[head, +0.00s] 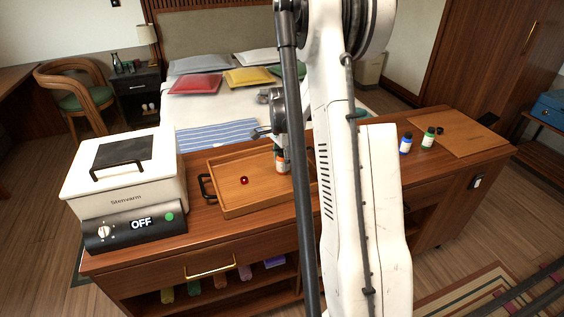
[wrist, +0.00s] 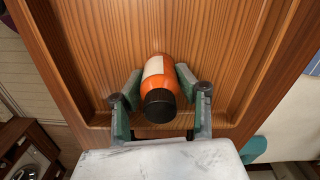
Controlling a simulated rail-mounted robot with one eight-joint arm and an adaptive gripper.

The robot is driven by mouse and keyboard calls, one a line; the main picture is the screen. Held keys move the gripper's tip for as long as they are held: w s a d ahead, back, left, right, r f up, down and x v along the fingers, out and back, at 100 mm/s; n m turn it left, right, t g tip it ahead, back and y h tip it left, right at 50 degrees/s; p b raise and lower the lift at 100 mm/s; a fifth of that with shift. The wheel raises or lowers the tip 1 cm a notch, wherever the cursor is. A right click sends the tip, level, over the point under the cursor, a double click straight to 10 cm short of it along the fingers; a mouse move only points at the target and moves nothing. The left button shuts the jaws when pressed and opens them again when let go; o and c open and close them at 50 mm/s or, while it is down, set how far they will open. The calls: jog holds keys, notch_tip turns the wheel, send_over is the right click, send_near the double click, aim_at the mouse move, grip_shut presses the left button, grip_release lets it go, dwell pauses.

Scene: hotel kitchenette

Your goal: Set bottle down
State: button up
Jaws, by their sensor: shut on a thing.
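The orange bottle (wrist: 159,70) with a pale label and a black cap shows in the wrist view, between the two green-padded fingers of my gripper (wrist: 159,80). My gripper is shut on it. In the head view the bottle (head: 282,163) is upright at the right part of the wooden tray (head: 232,211), partly hidden by my arm. The wrist view shows the tray floor (wrist: 225,45) behind the bottle. I cannot tell whether the bottle's base touches the tray.
A small red object (head: 244,181) lies in the tray. A white warmer (head: 125,180) reading OFF stands at the left of the counter. A blue bottle (head: 405,143) and a green bottle (head: 428,137) stand at the right, near a wooden board (head: 460,133).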

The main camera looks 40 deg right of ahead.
jog(key=o, duration=1.2)
jog(key=shift+c, duration=0.2)
jog(key=shift+r, duration=0.1)
